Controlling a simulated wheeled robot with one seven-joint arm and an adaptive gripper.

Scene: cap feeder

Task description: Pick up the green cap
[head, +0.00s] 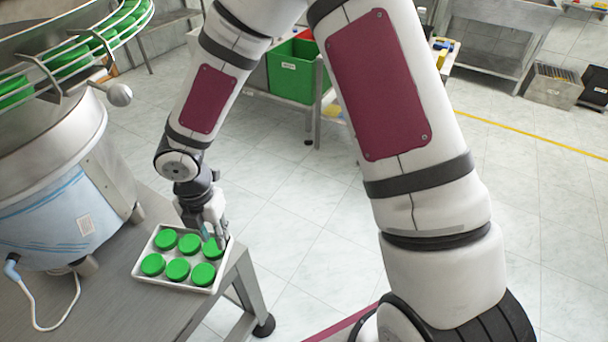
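Several green caps stand in two rows in a white tray (218,287) on the grey table, lower left of the head view. The front row has a left cap (152,264), a middle cap (177,269) and a right cap (203,274). Behind them are a back left cap (166,239), a back middle cap (190,243) and a back right cap (212,248). My gripper (212,237) points down at the back right cap and partly covers it. I cannot tell whether the fingers touch this cap or are closed on it.
The round metal feeder (50,165) stands left of the tray, with more green caps in its upper track. The table (120,295) ends just right of the tray. A green bin (292,72) stands on a rack behind. Open floor lies to the right.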

